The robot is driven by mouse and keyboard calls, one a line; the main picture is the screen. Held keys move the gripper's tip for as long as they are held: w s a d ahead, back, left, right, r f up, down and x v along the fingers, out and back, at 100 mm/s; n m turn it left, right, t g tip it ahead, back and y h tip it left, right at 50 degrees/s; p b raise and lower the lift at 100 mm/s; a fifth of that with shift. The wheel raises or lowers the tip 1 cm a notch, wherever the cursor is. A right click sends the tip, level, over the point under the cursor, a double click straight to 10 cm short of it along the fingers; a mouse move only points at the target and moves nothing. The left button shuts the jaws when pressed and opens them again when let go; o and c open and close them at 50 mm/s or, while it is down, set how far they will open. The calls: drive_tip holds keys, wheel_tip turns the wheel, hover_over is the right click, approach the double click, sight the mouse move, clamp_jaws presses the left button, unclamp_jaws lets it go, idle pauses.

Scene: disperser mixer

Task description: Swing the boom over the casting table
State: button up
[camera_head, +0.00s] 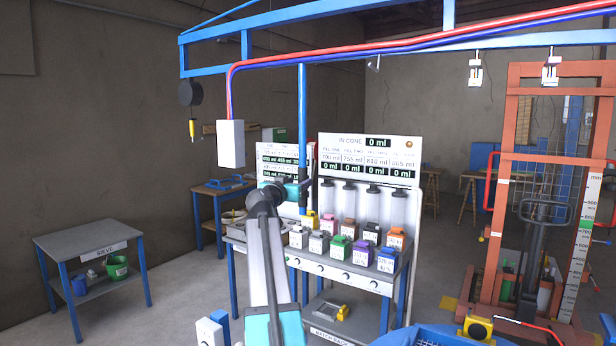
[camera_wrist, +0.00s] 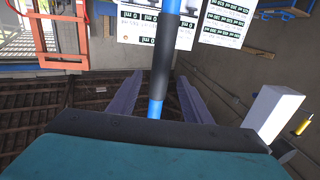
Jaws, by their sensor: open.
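The boom (camera_head: 395,40) is a blue overhead frame carrying red and blue hoses. A blue vertical pole (camera_head: 302,100) hangs from it, with a dark band on its lower part. My gripper (camera_head: 294,190) is at the pole's lower part in the head view. In the wrist view, my gripper (camera_wrist: 158,82) is open, with one finger on each side of the pole (camera_wrist: 160,75). I see no clear contact between the fingers and the pole. No table is marked as the casting table, so I cannot tell which it is.
A bench (camera_head: 330,262) with several coloured containers and display panels stands behind my arm. A grey side table (camera_head: 80,240) is at left. A white box (camera_head: 231,143) hangs from the boom's hoses. An orange frame (camera_head: 505,170) stands at right.

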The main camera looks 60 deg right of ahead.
sight(305, 178)
drive_tip(key=d+p, duration=0.1)
drive_tip(key=d, duration=0.2)
drive_tip(key=w+d+p, duration=0.1)
drive_tip(key=d, duration=0.2)
drive_tip(key=shift+w+d+r, duration=0.15)
drive_tip(key=shift+w+d, duration=0.05)
drive_tip(key=shift+d, duration=0.15)
drive_tip(key=shift+w+d+p, duration=0.15)
drive_tip(key=shift+d+p, duration=0.45)
drive_tip(key=shift+d, duration=0.3)
clamp_jaws()
